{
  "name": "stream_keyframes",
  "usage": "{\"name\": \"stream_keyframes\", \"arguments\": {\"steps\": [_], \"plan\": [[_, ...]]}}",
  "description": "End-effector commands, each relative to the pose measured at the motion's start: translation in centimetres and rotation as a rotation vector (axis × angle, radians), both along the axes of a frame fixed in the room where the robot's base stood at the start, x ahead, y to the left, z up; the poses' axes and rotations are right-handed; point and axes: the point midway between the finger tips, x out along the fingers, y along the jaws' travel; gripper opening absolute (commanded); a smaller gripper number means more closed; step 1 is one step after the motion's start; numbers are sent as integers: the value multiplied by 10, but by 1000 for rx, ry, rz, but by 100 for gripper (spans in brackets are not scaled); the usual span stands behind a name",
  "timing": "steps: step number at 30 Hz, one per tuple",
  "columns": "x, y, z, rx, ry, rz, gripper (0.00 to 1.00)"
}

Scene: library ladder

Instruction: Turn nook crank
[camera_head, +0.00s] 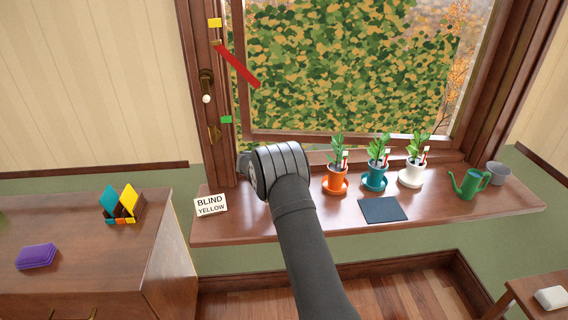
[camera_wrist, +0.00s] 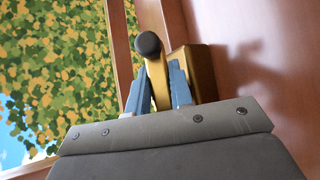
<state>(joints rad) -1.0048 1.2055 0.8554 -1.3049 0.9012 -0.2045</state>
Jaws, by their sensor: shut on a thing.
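In the wrist view, a brass crank (camera_wrist: 158,82) with a round dark knob (camera_wrist: 148,44) stands out from a brass housing (camera_wrist: 200,62) on brown wood. My gripper (camera_wrist: 158,98) has its two blue-grey fingers on either side of the crank arm and is shut on it. In the head view, my wrist (camera_head: 280,168) is at the lower left of the window, above the sill, and hides the gripped crank and most of the gripper. A separate brass handle with a white knob (camera_head: 206,98) is higher on the left window frame. A camouflage-patterned blind (camera_head: 340,70) covers most of the window.
A "BLIND YELLOW" card (camera_head: 210,205) stands on the sill (camera_head: 265,230). Yellow (camera_head: 215,22) and green (camera_head: 226,119) tabs and a red bar (camera_head: 238,65) are by the left frame. Potted plants (camera_head: 375,175) and a green watering can (camera_head: 470,184) stand to the right.

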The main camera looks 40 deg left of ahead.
Motion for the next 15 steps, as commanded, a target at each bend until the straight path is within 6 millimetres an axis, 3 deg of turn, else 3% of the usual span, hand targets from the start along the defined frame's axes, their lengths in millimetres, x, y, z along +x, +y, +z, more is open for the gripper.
{"name": "stream_keyframes", "arguments": {"steps": [7, 8, 11, 15], "plan": [[-2, 2, -1, 1, 2, 6, 0], [-2, 2, -1, 1, 2, 6, 22], [-2, 2, -1, 1, 0, 6, 42], [-1, 1, -1, 0, 1, 3, 42]]}}
